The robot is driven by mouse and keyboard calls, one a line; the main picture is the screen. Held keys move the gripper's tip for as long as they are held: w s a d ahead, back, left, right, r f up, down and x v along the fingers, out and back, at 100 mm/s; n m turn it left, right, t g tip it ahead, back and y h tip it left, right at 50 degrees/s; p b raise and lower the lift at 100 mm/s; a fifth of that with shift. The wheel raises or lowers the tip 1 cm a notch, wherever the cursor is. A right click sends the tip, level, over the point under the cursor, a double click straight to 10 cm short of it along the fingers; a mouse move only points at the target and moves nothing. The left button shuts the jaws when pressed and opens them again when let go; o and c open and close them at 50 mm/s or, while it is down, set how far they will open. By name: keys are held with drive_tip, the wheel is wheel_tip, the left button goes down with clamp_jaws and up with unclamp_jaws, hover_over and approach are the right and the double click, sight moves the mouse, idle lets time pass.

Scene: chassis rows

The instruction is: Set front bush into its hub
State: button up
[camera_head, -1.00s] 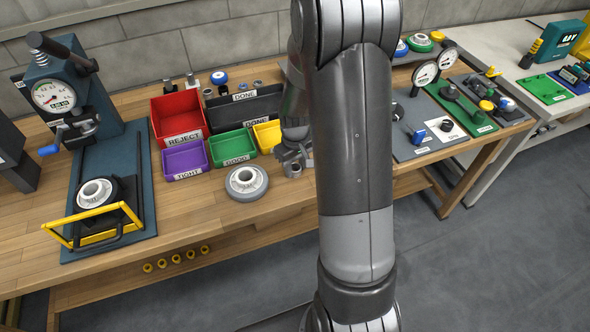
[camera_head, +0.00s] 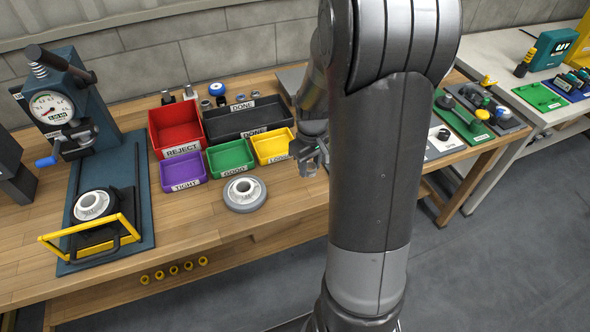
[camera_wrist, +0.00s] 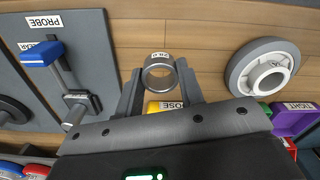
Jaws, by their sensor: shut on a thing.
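My gripper (camera_wrist: 160,98) is shut on a bush (camera_wrist: 160,72), a short grey metal ring with a small label on its rim, seen end-on between the fingertips in the wrist view. In the head view my gripper (camera_head: 311,158) is over the bench, right of the yellow bin, partly behind my arm; the bush is hard to make out there. A white hub on a grey round base (camera_head: 245,193) stands on the bench, left of my gripper. It also shows at the right of the wrist view (camera_wrist: 265,68), apart from the bush. Another white hub (camera_head: 93,204) sits in the press fixture.
Red (camera_head: 176,128), black (camera_head: 248,118), purple (camera_head: 183,172), green (camera_head: 230,156) and yellow (camera_head: 272,145) bins stand behind the grey-based hub. The gauge press (camera_head: 62,105) is at the left. A grey mat labelled PROBE (camera_wrist: 85,30) holds tools. Bare wood lies between.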

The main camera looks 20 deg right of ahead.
drive_tip(key=s+d+r, duration=0.4)
drive_tip(key=d, duration=0.1)
drive_tip(key=w+a+f, duration=0.1)
drive_tip(key=w+a, duration=0.8)
drive_tip(key=a, duration=0.5)
drive_tip(key=w+a+f, duration=0.1)
drive_tip(key=w+a, duration=0.9)
drive_tip(key=a, duration=0.5)
drive_tip(key=s+a+r+n, duration=0.2)
drive_tip(key=a+n, duration=0.1)
drive_tip(key=a, duration=0.8)
drive_tip(key=s+a+r+n, duration=0.2)
drive_tip(key=a+r+n, duration=0.1)
drive_tip(key=a, duration=0.9)
drive_tip(key=s+a+r+n, duration=0.2)
drive_tip(key=a+n, duration=0.1)
drive_tip(key=a, duration=0.8)
drive_tip(key=shift+a+f, duration=0.15)
drive_tip(key=shift+f, duration=1.75)
drive_tip(key=shift+f, duration=0.85)
drive_tip(key=o, duration=1.1)
drive_tip(key=shift+r, duration=0.1)
